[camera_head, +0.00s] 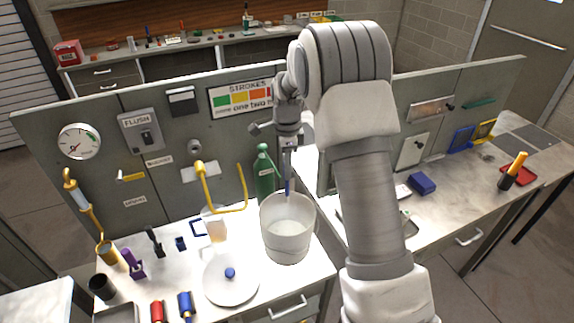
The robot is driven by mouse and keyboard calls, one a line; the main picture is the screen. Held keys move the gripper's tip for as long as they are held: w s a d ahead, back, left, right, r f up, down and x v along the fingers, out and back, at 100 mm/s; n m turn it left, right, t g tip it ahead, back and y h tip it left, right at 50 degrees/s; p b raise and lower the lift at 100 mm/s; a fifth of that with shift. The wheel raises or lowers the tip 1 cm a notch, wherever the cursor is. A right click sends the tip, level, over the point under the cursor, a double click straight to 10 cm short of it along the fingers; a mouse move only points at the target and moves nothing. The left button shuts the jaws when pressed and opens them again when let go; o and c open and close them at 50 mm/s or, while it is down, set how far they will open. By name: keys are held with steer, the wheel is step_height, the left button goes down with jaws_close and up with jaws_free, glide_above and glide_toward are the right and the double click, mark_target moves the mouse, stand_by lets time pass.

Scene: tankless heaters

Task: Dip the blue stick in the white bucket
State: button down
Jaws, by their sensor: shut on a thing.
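The white bucket (287,241) stands on the workbench in the middle of the head view, its open top showing a pale inside. The blue stick (288,186) hangs roughly upright over the bucket. Its lower end is at or just inside the bucket's far rim in the picture; I cannot tell how deep it reaches. My gripper (288,150) is above the bucket, pointing down, shut on the upper part of the stick. The fingertips are small and partly hard to make out.
A green bottle (264,174) stands close behind the bucket, with a bent yellow pipe (222,207) to its left. An upright grey panel (100,170) runs behind the bench. A blue block (422,184) lies to the right.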

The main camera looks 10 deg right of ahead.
mark_target(287, 202)
steer(key=shift+f+b, duration=4.25)
steer(key=shift+f, duration=2.65)
steer(key=shift+r+p, duration=4.45)
steer(key=shift+r, duration=2.6)
steer(key=shift+s, duration=0.1)
